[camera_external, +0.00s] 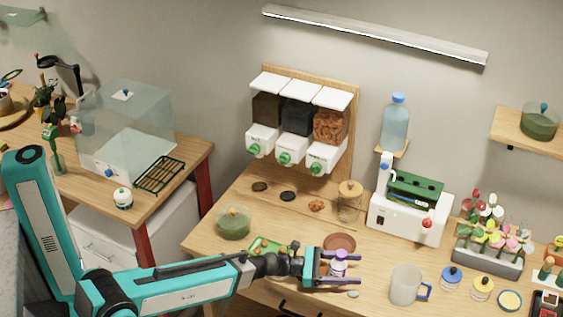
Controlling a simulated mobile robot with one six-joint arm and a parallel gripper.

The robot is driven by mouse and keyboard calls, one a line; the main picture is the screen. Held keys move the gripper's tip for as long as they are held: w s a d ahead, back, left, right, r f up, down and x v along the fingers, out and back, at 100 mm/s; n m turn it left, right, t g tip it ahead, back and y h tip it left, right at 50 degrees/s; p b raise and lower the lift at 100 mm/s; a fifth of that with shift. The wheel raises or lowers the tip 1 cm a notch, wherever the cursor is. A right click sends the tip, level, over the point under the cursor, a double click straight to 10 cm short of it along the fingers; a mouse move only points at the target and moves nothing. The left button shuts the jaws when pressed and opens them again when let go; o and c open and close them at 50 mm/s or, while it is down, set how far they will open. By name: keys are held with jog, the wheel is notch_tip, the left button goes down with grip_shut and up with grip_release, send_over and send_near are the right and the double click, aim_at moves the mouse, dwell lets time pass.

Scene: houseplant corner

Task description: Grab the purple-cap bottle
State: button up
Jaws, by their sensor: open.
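The purple-cap bottle (338,266) is small and white with a purple cap. It stands upright near the front edge of the wooden table (375,248). My gripper (345,268) is open, reaching in from the left, with a finger on either side of the bottle. The near finger hides the bottle's lower part. I cannot tell whether either finger touches it.
A brown saucer (340,242) lies just behind the bottle. A green tray (268,245) and a green glass bowl (234,223) sit to the left. A grey pebble (353,294) lies in front.

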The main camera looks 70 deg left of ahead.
jog(key=c, duration=1.5)
jog(key=shift+o, duration=0.2)
jog(key=shift+r, duration=0.15)
notch_tip(320, 180, up, 10)
jog(key=b, duration=0.2)
